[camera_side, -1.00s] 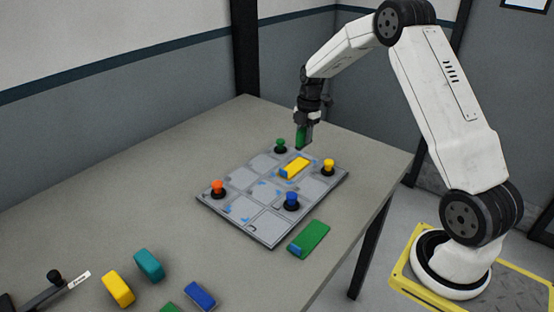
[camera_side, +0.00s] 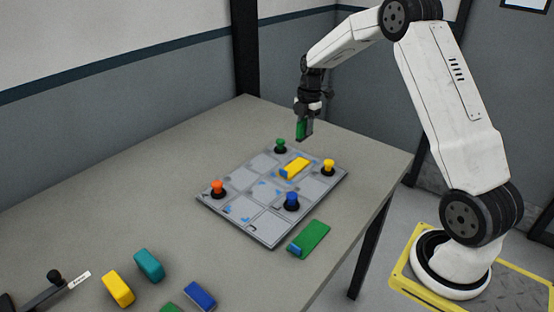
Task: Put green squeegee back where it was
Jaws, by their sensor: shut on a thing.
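The fingers cover part of the held block. A flat green piece with a blue end (camera_side: 312,238) lies on the table beside the board's near right edge. Another green block (camera_side: 171,308) is cut off by the bottom edge of the picture.
A yellow piece with a blue end (camera_side: 295,167) lies on the board. Green (camera_side: 280,145), yellow (camera_side: 328,166), blue (camera_side: 291,199) and orange (camera_side: 218,186) knobs stand on it. Yellow (camera_side: 118,289), teal (camera_side: 149,265) and blue (camera_side: 200,296) blocks stand at the front left. The table's left middle is clear.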

